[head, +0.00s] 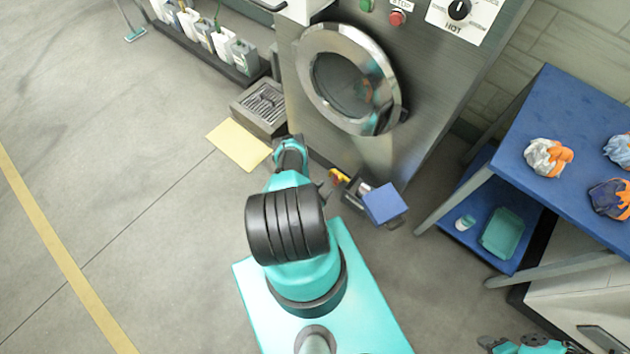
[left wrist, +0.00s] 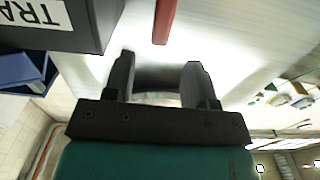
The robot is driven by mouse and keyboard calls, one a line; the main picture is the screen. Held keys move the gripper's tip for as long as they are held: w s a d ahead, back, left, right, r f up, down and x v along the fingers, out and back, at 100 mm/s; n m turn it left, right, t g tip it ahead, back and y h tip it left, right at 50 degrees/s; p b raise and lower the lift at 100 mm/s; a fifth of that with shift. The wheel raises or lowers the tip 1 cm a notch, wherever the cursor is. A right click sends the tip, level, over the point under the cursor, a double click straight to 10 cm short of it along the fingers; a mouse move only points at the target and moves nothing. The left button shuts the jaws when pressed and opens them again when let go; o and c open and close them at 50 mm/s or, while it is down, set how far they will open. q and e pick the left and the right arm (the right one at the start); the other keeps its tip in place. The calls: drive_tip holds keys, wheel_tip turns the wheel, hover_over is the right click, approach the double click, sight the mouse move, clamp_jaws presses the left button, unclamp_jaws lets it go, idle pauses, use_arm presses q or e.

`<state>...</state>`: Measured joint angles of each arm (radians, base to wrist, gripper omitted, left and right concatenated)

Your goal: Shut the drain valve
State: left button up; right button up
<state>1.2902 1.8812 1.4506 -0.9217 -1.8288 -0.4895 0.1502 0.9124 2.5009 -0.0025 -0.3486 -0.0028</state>
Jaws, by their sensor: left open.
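The drain valve's red lever (left wrist: 164,20) hangs into the top of the left wrist view, against the pale metal front of the machine. My left gripper (left wrist: 160,72) is open and empty, its two dark fingers apart, with the lever ahead of the gap and clear of both fingers. In the head view a small yellow and red part (head: 340,177), apparently at the valve, shows low by the machine. My left gripper (head: 325,189) is beside it, mostly hidden by my arm. My right gripper (head: 492,343) is only partly in view at the bottom right edge.
The steel machine (head: 405,130) has a round door (head: 350,80). A dark box lettered "TRA" (left wrist: 45,22) is left of the lever. A blue-topped box (head: 384,204), a floor grate (head: 262,106) and a yellow sheet (head: 238,145) are nearby. A blue table (head: 560,150) stands right.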

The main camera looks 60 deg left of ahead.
use_arm(q)
drive_tip(key=v, duration=0.7)
drive_tip(key=shift+s, duration=0.15)
